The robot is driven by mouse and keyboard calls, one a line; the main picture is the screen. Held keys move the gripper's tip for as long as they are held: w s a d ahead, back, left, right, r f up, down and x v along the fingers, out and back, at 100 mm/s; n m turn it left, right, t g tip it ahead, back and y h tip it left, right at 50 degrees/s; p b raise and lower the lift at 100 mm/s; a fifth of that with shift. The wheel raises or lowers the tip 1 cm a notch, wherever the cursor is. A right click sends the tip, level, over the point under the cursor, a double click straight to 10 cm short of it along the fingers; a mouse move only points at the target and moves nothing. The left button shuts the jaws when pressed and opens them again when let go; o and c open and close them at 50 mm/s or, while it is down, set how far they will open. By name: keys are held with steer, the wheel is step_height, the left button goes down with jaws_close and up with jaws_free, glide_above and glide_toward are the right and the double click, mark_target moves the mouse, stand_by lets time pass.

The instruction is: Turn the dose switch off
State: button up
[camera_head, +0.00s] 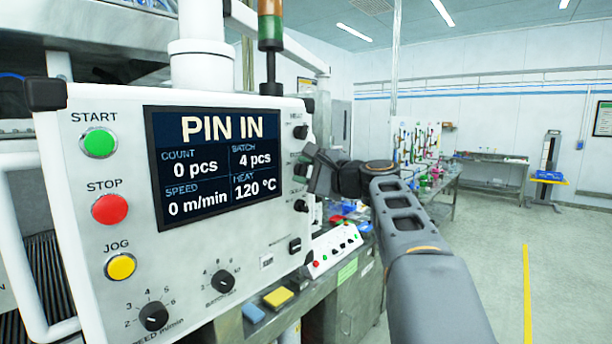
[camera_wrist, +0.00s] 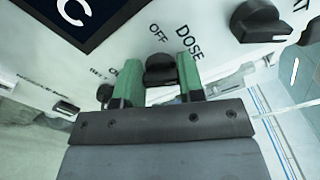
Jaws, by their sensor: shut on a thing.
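The dose switch (camera_wrist: 160,68) is a small black knob on the light grey panel in the wrist view. The word DOSE is printed beside it, and OFF is printed above it to the left. My gripper (camera_wrist: 158,72) has its two green fingers on either side of the knob and is shut on it. Which way the knob points is not clear. In the camera_head view my gripper (camera_head: 312,170) is at the right edge of the control panel (camera_head: 90,240). It hides part of the knob column there, so I cannot single out the dose switch.
A larger black heat knob (camera_wrist: 262,22) sits close to the right in the wrist view. A black selector (camera_wrist: 66,107) lies to the lower left. The display (camera_head: 214,168) reads PIN IN. A small button box (camera_head: 332,250) stands below my arm. The floor to the right is open.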

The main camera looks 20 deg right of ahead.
steer(key=n+b, duration=0.2)
steer(key=shift+f+b, duration=0.35)
steer(key=n+b, duration=0.3)
steer(key=n, duration=0.1)
steer(key=shift+r+n+b, duration=0.1)
steer(key=shift+n+b, duration=1.2)
steer(key=shift+n, duration=1.3)
steer(key=o, duration=0.9)
steer(key=b+v, duration=0.3)
steer(key=v, duration=1)
steer(key=shift+s+d, duration=0.1)
steer(key=shift+s, duration=0.3)
steer(key=shift+r, duration=0.1)
